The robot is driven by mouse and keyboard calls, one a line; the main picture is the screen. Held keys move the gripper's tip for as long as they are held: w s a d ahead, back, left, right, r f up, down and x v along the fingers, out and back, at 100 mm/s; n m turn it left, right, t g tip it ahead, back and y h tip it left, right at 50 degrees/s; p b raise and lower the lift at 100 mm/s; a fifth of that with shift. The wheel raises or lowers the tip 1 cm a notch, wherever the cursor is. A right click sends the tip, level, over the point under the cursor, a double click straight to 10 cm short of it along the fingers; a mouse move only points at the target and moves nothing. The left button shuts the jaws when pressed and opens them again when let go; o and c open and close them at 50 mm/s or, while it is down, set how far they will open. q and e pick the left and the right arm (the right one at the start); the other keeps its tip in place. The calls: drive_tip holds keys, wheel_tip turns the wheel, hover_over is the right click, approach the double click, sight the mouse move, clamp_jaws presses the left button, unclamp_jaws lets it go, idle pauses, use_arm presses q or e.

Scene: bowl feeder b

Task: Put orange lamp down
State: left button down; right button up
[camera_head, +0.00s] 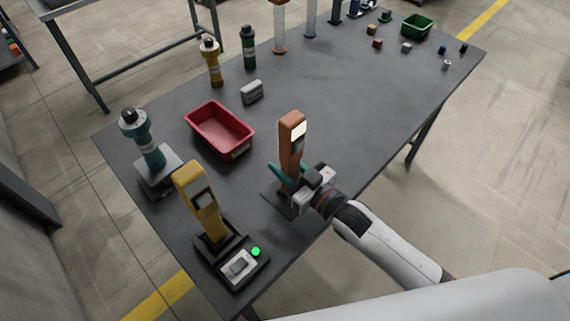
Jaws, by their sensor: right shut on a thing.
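The orange lamp (289,147) stands upright near the front edge of the dark table, with a white lit panel near its top. My right gripper (288,183) comes from the lower right and is shut around the lamp's lower part. A dark flat base (281,204) shows under the lamp; I cannot tell whether the lamp touches it. The gripper hides part of the lamp's lower end. My left gripper is not in view.
A yellow lamp (198,196) stands in a dark dock left of the gripper, beside a switch box with a green light (255,252). A red bin (219,112), a teal device (141,137) and a grey box (252,91) stand farther back. The table's middle right is clear.

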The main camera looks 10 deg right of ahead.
drive_tip(key=o, duration=0.7)
drive_tip(key=shift+f, duration=0.2)
drive_tip(key=o, duration=0.4)
drive_tip(key=shift+r, duration=0.1)
drive_tip(key=shift+s+r, duration=0.1)
drive_tip(key=b+v, duration=0.1)
drive_tip(key=v, duration=0.9)
drive_tip(key=shift+s+d, duration=0.25)
drive_tip(key=shift+s, duration=0.05)
drive_tip(key=shift+s+d, duration=0.35)
drive_tip(key=shift+s, duration=0.1)
